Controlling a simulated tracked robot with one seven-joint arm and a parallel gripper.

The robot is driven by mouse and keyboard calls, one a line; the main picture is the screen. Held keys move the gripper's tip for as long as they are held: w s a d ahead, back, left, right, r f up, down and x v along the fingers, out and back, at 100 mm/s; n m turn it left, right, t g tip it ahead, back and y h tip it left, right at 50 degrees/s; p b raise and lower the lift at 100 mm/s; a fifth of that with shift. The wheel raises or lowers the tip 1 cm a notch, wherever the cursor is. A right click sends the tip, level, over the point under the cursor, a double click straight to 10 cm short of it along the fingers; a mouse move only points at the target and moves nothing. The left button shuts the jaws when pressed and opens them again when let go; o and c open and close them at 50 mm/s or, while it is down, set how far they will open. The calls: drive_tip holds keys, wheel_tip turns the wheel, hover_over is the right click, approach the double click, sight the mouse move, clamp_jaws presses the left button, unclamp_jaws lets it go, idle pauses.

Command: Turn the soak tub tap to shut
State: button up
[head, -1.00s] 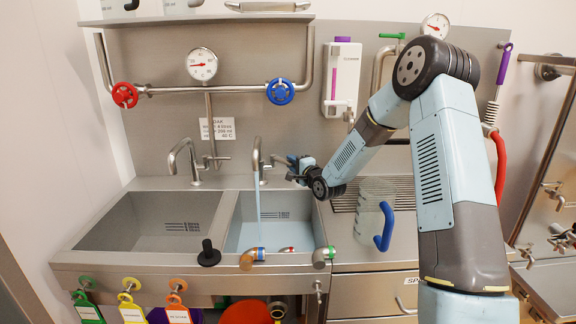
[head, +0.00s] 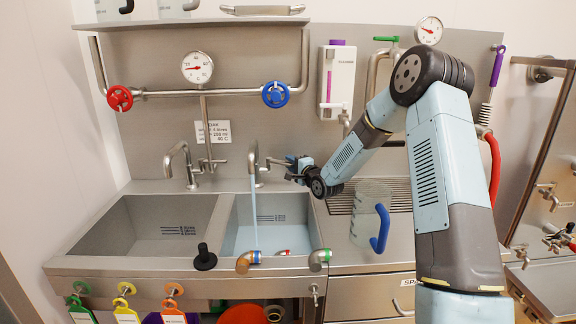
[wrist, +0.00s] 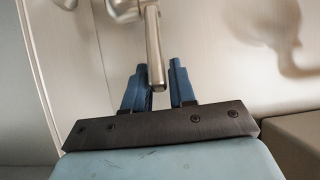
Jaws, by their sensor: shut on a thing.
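The soak tub tap (head: 254,158) is a steel gooseneck behind the right-hand basin (head: 230,232). A thin stream of water falls from its spout into pale blue water in that basin. Its lever sticks out to the right towards my gripper (head: 290,167). In the wrist view the steel lever (wrist: 154,50) runs down between my two blue fingers (wrist: 158,92), which are shut on it. The exact finger contact is too small to see in the head view.
The left basin (head: 120,235) has a similar tap (head: 181,165) and looks empty. A clear jug with a blue handle (head: 381,228) stands on the drainer right of the basin, below my forearm. A black plug handle (head: 205,258) and coloured pipe ends sit at the front rim.

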drive_tip(key=shift+w+d+f, duration=0.2)
drive_tip(key=shift+w, duration=0.55)
